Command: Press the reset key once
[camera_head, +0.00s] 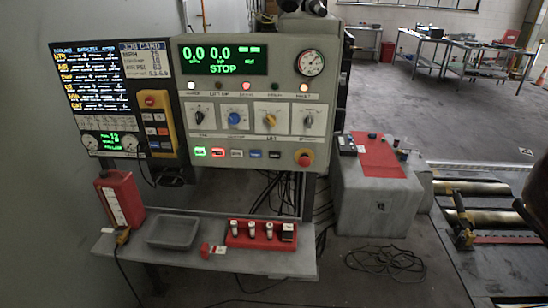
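The grey control panel (258,100) stands at the centre left, with a display (224,60) reading 0.0, 0.0 and STOP. A row of small keys runs along its lower part: a lit green key (200,152), a lit red key (218,153), a pale key (236,153), a blue key (255,154) and a dark key (274,155). Their labels are too small to read, so I cannot tell which is the reset key. A red mushroom button (304,158) sits to their right. Neither of my grippers is in view.
A yellow pendant (156,122) with small keys hangs left of the panel. Below, a shelf (205,260) holds a red bottle (120,198), a grey tray (173,232) and a red holder (260,236). Cables (385,260) lie on the floor; rollers (480,217) are at right.

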